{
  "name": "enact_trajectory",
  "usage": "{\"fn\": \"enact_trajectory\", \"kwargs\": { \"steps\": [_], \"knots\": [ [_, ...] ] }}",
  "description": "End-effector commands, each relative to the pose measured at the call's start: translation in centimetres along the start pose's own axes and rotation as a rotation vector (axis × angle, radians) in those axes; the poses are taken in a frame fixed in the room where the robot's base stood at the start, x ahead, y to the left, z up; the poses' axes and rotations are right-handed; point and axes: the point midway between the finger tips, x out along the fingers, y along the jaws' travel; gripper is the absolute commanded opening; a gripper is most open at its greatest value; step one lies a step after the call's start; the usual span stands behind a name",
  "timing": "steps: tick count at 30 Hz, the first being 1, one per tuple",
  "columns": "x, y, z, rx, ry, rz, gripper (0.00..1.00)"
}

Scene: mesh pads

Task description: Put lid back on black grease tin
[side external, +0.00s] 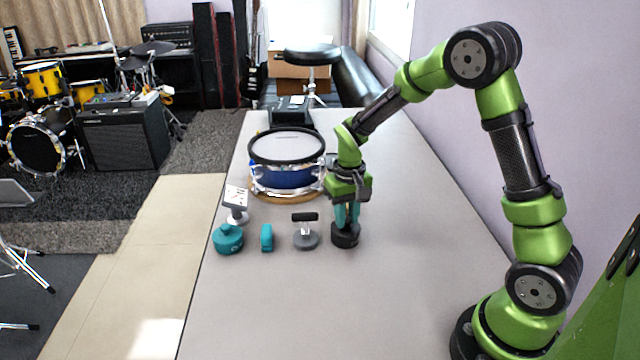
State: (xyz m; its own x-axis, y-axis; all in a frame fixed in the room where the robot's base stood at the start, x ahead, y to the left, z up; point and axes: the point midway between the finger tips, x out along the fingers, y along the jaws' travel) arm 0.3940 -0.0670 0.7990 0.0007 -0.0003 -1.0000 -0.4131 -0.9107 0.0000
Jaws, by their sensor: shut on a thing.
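The black grease tin (345,240) stands on the grey table, right of the row of small objects. My gripper (347,224) points down directly over it, with its teal fingers shut at the top of the black shape. What they grip looks like the black lid, at or just above the tin. Lid and tin merge into one dark shape, so I cannot tell whether the lid is seated or slightly raised. The fingers hide part of the top.
A blue snare drum (287,175) stands behind. The table's front is clear.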

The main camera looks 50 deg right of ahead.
Motion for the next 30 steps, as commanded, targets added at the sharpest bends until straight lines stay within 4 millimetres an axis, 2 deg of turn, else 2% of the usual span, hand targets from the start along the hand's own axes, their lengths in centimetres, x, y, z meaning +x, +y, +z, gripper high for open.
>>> {"fn": "enact_trajectory", "kwargs": {
  "steps": [26,27,30],
  "knots": [
    [0.24,0.00,-0.01,0.000,0.000,0.000,0.00],
    [0.24,-0.01,-0.01,0.000,0.000,0.000,0.31],
    [0.24,-0.01,-0.01,0.000,0.000,0.000,0.47]
  ]
}}
